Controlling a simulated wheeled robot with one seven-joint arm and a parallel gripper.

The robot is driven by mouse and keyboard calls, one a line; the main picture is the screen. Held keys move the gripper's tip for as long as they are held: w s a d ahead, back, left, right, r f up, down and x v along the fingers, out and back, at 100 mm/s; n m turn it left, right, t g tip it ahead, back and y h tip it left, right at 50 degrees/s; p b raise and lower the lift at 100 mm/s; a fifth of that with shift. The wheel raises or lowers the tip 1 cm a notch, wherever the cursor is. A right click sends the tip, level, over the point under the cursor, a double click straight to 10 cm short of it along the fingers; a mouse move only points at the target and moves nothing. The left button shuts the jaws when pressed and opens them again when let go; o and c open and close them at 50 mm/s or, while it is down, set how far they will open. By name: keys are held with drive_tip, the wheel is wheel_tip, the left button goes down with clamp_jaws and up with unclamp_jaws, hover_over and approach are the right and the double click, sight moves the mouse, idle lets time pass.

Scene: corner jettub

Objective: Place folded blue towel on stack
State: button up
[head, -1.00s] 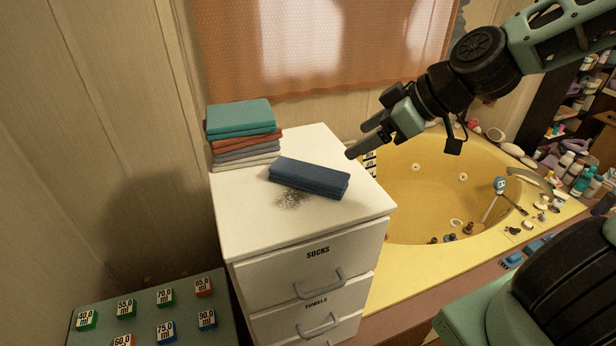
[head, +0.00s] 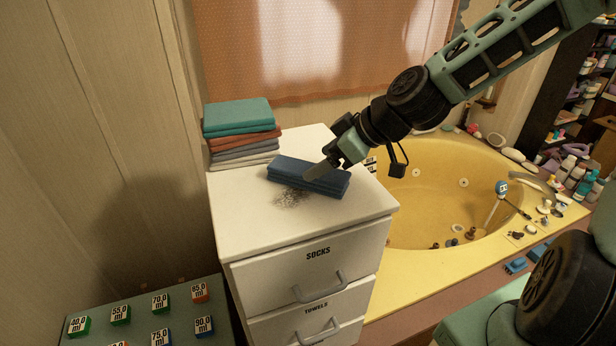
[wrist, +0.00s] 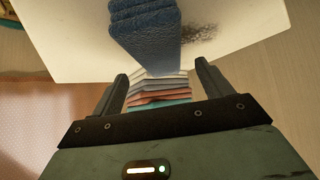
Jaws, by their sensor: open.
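The folded blue towel (head: 300,177) lies flat on the white cabinet top, and it also shows in the wrist view (wrist: 142,30). A stack of folded towels (head: 240,133) stands at the back left of the same top, with teal uppermost, then rust, grey and pale ones below; part of it shows between my fingers in the wrist view (wrist: 158,90). My gripper (head: 318,170) is open and empty. In the head view its fingertip overlaps the right part of the blue towel; in the wrist view the towel lies beyond the fingertips (wrist: 165,72). Contact cannot be told.
The white cabinet (head: 235,225) has drawers labelled SOCKS and TOWELS and a dark speckled patch (head: 291,198) in front of the towel. A yellow tub (head: 440,195) is at right. A wall and curtain (head: 320,45) stand behind. Labelled blocks (head: 160,302) are at lower left.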

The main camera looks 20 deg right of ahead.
drive_tip(key=shift+p+x, duration=0.5)
drive_tip(key=shift+x, duration=2.15)
drive_tip(key=shift+s+f, duration=0.15)
drive_tip(key=c, duration=1.2)
wheel_tip(320, 180, up, 18)
drive_tip(key=p, duration=0.1)
